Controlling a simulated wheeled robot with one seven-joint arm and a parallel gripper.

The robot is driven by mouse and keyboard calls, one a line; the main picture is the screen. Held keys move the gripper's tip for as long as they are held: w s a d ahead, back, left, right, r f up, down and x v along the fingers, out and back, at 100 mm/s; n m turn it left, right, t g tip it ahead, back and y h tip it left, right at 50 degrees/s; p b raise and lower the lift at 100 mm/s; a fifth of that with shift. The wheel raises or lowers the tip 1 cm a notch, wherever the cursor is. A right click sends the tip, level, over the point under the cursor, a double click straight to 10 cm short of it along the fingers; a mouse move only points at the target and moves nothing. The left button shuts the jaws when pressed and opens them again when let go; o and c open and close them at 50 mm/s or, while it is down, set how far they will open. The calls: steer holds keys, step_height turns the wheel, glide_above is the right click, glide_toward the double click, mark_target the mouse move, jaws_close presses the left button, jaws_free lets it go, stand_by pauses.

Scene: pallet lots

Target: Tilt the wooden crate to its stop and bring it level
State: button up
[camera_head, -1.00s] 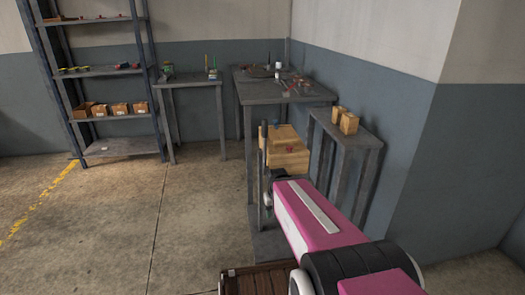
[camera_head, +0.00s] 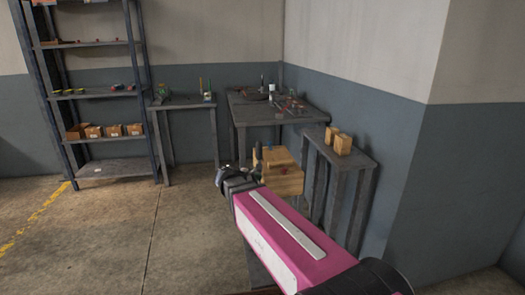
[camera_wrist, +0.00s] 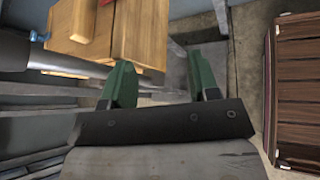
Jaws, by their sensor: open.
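The light wooden crate (camera_head: 284,180) is near the middle of the head view, partly hidden behind my arm. A blue part and a small red part show on it. In the wrist view the crate (camera_wrist: 140,32) is at the upper left, beyond my left fingertip. It looks roughly level in the head view. My gripper (camera_wrist: 163,84) has two green fingers spread apart with nothing between them. It is apart from the crate. In the head view its fingers cannot be made out.
A dark slatted wooden platform (camera_wrist: 302,95) lies at the right of the wrist view. A grey bar (camera_wrist: 40,58) crosses its left. A grey workbench (camera_head: 240,108) and a side table (camera_head: 365,160) stand by the crate. Open floor (camera_head: 115,235) is at left.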

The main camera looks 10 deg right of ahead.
mark_target(257, 151)
steer(key=w+a+r+n+t+h, duration=0.35)
steer(key=a+r+n, duration=0.3)
steer(key=r, duration=0.55)
steer(key=shift+h, duration=0.35)
steer(key=x, duration=1)
steer(key=shift+w+d, duration=0.15)
steer(key=shift+d, duration=0.1)
steer(key=shift+c, duration=0.3)
jaws_close()
